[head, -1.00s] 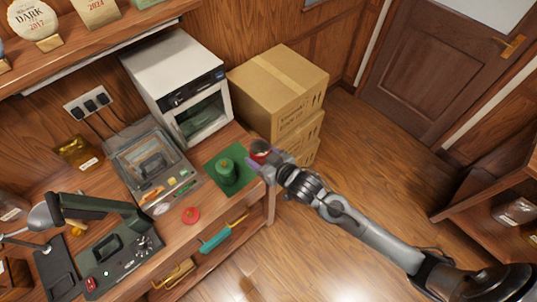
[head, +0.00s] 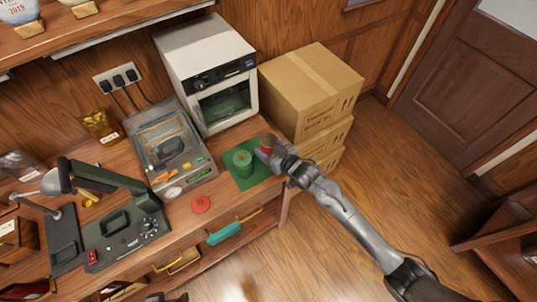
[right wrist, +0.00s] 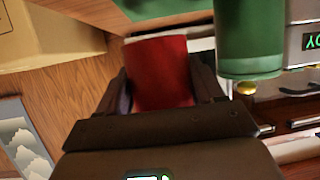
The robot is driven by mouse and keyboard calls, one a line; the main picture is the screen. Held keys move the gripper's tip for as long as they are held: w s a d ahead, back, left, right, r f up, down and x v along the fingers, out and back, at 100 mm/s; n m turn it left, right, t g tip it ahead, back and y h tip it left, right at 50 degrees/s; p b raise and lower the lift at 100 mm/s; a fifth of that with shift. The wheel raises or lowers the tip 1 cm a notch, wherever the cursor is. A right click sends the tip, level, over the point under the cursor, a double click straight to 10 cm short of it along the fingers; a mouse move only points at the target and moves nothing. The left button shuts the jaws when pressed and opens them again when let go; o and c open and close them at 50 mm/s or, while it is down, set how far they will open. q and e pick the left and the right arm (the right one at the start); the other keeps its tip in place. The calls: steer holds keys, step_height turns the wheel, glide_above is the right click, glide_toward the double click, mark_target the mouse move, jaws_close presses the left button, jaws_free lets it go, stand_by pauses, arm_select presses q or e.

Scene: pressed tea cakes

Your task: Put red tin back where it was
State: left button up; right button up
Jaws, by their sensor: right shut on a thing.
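My right gripper (head: 268,149) is shut on the red tin (head: 267,141) at the far right corner of the green mat (head: 258,178). In the right wrist view the red tin (right wrist: 160,75) sits between the two fingers. I cannot tell whether its base touches the mat. A green tin (head: 243,163) stands on the mat just left of it; its side also shows in the right wrist view (right wrist: 250,40). A red round lid-like disc (head: 200,203) lies on the bench, front left of the mat. My left gripper is not in view.
A white oven-like machine (head: 207,70) stands behind the mat, and a clear-lidded device (head: 172,150) to its left. Stacked cardboard boxes (head: 312,90) stand right of the bench. A dark green device (head: 125,232) stands at the left. Open floor (head: 400,165) lies to the right.

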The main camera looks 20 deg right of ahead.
mark_target(269, 154)
steer(key=shift+w+a+f, duration=0.1)
steer(key=shift+w+f, duration=0.15)
steer(key=shift+w, duration=0.1)
steer(key=shift+f, duration=1.95)
steer(key=shift+f, duration=0.1)
steer(key=o, duration=1.1)
